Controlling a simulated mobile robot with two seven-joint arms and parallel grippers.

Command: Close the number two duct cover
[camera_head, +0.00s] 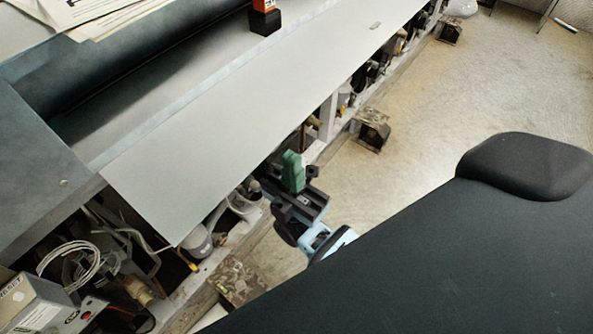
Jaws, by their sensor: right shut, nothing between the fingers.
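A long light-grey cover panel (255,95) runs diagonally from the lower left to the top right. Its front edge sticks out over the open rack, where pipes and wires show. No number is readable on it, so I cannot tell which duct cover is number two. My right gripper (292,171), with green fingertips, is shut and empty. It appears beside the panel's front edge, near the exposed rack; I cannot tell whether it touches the panel. My left gripper is not in view.
A darker grey panel (40,165) lies at the left. Papers (100,15) and a small black-and-orange object (265,18) are at the top. A box with coiled white wires (75,262) fills the lower left. Metal feet (370,130) stand out onto the open floor (440,115).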

